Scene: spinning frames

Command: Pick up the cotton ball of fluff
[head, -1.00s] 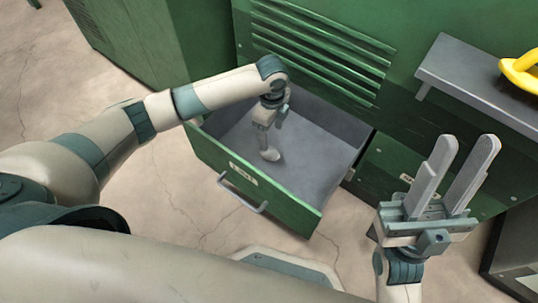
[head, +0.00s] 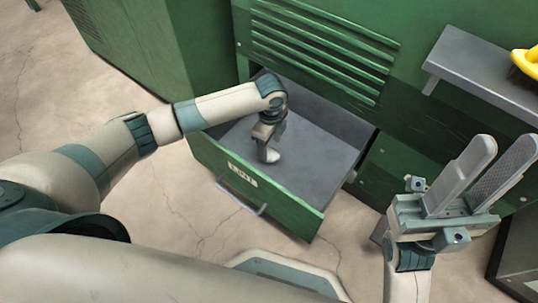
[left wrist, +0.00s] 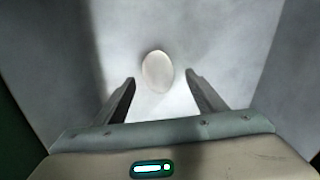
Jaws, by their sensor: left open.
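The cotton ball of fluff is a pale, smooth oval (left wrist: 157,72) on the grey floor of the open drawer (head: 232,173). It also shows as a small white spot (head: 273,156) in the head view, partly hidden by my left gripper (head: 267,150). My left gripper reaches down into the drawer. Its two fingers stand apart in the left wrist view (left wrist: 160,80), with the ball just beyond and between their tips. I cannot tell if they touch it. My right gripper (head: 505,150) is open and empty, fingers up, outside the drawer on the right.
The drawer has green front and grey inner walls close around my left gripper. A green cabinet (head: 410,25) with louvres stands behind it. A grey shelf (head: 480,65) juts out at the right with a yellow object (head: 525,62) on it. The cracked floor (head: 185,210) is clear.

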